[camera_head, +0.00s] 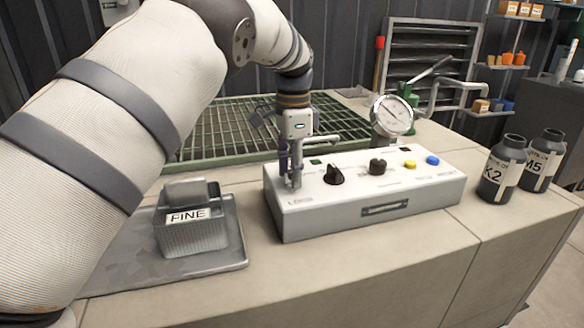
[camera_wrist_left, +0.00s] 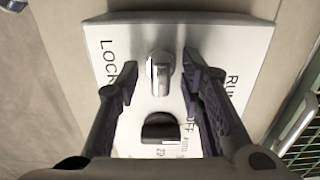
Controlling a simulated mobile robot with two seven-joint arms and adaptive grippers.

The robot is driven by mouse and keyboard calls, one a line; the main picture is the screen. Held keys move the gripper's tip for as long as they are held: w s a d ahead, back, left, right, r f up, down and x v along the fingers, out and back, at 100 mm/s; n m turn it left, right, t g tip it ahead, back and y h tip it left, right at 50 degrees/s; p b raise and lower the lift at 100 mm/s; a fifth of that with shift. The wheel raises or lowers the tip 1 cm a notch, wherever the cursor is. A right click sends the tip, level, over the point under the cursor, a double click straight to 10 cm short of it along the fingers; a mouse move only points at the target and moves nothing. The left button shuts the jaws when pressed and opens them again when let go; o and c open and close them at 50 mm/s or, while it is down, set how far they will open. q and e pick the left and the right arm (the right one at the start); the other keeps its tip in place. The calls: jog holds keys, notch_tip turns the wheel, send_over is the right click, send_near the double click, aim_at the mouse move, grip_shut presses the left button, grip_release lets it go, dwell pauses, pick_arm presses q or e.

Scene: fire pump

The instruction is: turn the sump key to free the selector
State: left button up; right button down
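The white control box (camera_head: 370,207) stands on the bench. In the left wrist view, the silver key (camera_wrist_left: 158,72) sits near the box's edge, between the labels LOCK and RUN. My left gripper (camera_wrist_left: 161,76) points down over it, fingers open on either side, apart from the key as far as I can tell. In the head view, my left gripper (camera_head: 291,178) is at the box's left end and hides the key. A black selector knob (camera_head: 334,175) is just right of it; it also shows in the wrist view (camera_wrist_left: 160,128). My right gripper is out of view.
Another black knob (camera_head: 377,166), a yellow button (camera_head: 410,164) and a blue button (camera_head: 432,160) are farther right. A FINE bin (camera_head: 190,235) stands left, bottles K2 (camera_head: 500,170) and M5 (camera_head: 543,160) right. A gauge (camera_head: 392,115) and green grating (camera_head: 215,130) lie behind.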

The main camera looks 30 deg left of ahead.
pick_arm(q)
grip_shut()
jog(key=shift+n, duration=0.3)
jog(key=n, duration=0.3)
jog(key=shift+n, duration=0.3)
jog(key=n, duration=0.4)
jog(key=shift+n, duration=0.3)
jog(key=n, duration=0.4)
jog(key=shift+n, duration=2.6)
